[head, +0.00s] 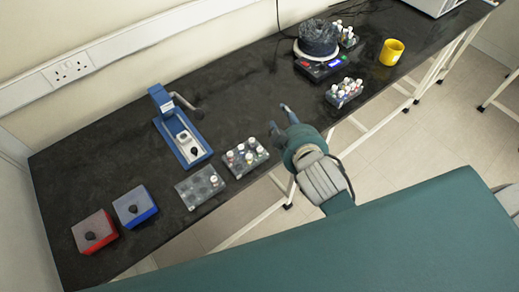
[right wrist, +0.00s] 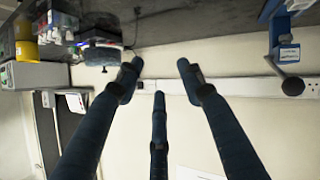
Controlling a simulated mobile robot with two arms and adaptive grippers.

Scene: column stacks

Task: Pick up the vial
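Several small vials with white or coloured caps stand in grey racks on the black bench; which one the task means cannot be told. One vial rack (head: 238,166) is just left of and below my right gripper (head: 281,118). Another rack of vials (head: 344,93) is to its right, and a third (head: 346,40) stands at the back right. My right gripper is over the bench, its fingers spread with nothing between them. In the right wrist view the gripper (right wrist: 158,82) also shows open and empty. My left gripper is not in view.
An empty-looking grey rack (head: 201,188), blue box (head: 134,206), red box (head: 94,232) and blue press (head: 182,135) occupy the bench's left half. A stirrer-like device (head: 321,66) and yellow cup (head: 391,52) are at right. The bench middle is clear.

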